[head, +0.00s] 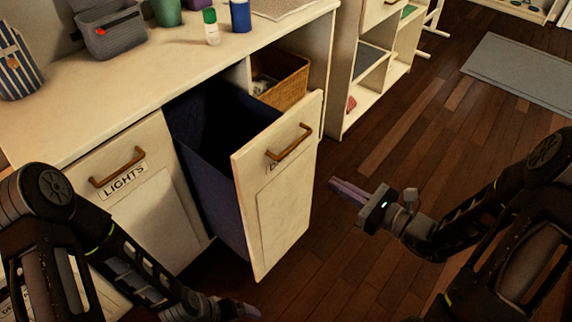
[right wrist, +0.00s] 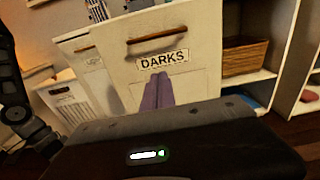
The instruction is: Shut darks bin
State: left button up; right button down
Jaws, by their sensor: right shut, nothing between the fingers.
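The darks bin (head: 214,165) is a deep blue tub pulled out of the white cabinet, with its cream front panel (head: 285,205) tilted outward. The panel has a brown bar handle (head: 290,143); its label is mostly hidden in the head view but reads DARKS in the right wrist view (right wrist: 162,61). My right gripper (head: 335,184) is shut and empty, just right of the panel. Its purple fingers point at the panel below the label in the right wrist view (right wrist: 158,92). My left gripper (head: 245,310) is low at the bottom edge; its jaws are unclear.
The LIGHTS bin front (head: 130,200) sits left of the darks bin. A wicker basket (head: 285,82) is in the cubby behind the panel. Bottles and a grey basket (head: 112,33) stand on the countertop (head: 120,100). Wooden floor (head: 400,125) is clear to the right.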

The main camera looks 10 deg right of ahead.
jog(key=shift+r, duration=0.45)
jog(key=shift+w, duration=0.1)
jog(key=b, duration=0.1)
send_near(284, 150)
jog(key=x, duration=0.6)
jog(key=shift+w+a, duration=0.2)
jog(key=shift+a, duration=0.15)
